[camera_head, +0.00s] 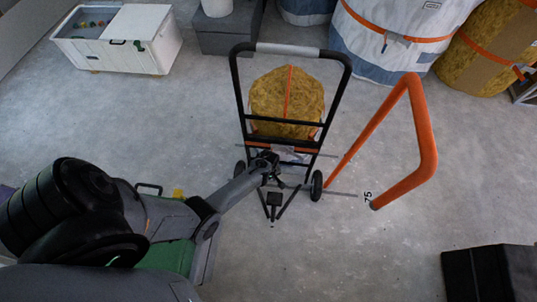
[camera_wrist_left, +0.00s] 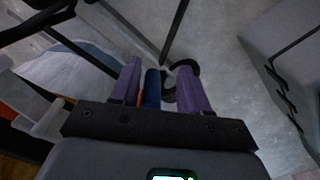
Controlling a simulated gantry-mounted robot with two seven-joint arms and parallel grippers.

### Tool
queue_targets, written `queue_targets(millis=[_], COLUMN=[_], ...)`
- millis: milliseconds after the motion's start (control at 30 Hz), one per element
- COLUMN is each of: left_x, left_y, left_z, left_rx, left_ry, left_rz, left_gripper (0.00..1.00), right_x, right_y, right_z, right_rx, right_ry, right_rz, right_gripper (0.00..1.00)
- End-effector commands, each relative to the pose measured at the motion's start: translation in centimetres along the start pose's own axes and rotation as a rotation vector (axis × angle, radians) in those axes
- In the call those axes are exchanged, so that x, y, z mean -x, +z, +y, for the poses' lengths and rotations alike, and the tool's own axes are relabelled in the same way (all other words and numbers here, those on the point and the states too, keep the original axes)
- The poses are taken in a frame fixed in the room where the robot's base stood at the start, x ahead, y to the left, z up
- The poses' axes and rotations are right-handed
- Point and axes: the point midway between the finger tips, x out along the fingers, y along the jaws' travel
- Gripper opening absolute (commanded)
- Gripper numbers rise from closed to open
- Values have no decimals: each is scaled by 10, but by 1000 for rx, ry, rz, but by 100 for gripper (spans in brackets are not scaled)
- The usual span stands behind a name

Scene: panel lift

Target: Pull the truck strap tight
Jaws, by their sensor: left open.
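A hand truck (camera_head: 348,72) with a black tubular frame and a grey top bar stands in the middle of the head view. A round yellow bale (camera_head: 268,92) rests on it, with an orange strap (camera_head: 289,92) running down over it. My left gripper (camera_head: 269,165) is at the truck's lower part, below the bale. In the left wrist view the purple fingers of my left gripper (camera_wrist_left: 158,68) are apart. A blue piece (camera_wrist_left: 151,88) shows between them, and a black curved part (camera_wrist_left: 187,66) lies by the right fingertip. Whether the fingers touch either is unclear. My right gripper is out of view.
An orange bent tube (camera_head: 424,135) stands right of the truck. A white chest (camera_head: 118,38) and a grey box (camera_head: 228,35) stand at the back left. Large strapped rolls (camera_head: 395,40) line the back right. A dark box (camera_head: 490,273) is at the lower right. Floor between is clear.

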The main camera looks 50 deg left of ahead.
Motion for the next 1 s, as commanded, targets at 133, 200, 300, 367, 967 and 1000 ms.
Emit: queue_targets(millis=[133, 200, 300, 367, 967, 1000], left_x=[4, 10, 23, 33, 107, 107], left_y=[-1, -1, -1, 0, 2, 2], left_z=[0, 0, 0, 0, -2, -2], left_rx=[1, 1, 1, 1, -1, -1], left_ry=[1, 2, 2, 2, 0, -1], left_rz=[2, 2, 2, 2, -1, -1], left_gripper=[45, 45, 45, 45, 45, 45], right_x=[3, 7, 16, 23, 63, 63], right_y=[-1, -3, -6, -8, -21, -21], right_z=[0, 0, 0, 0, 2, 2], right_rx=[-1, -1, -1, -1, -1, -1], right_ry=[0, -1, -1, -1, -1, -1], right_rz=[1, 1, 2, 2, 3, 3], right_gripper=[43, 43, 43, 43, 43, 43])
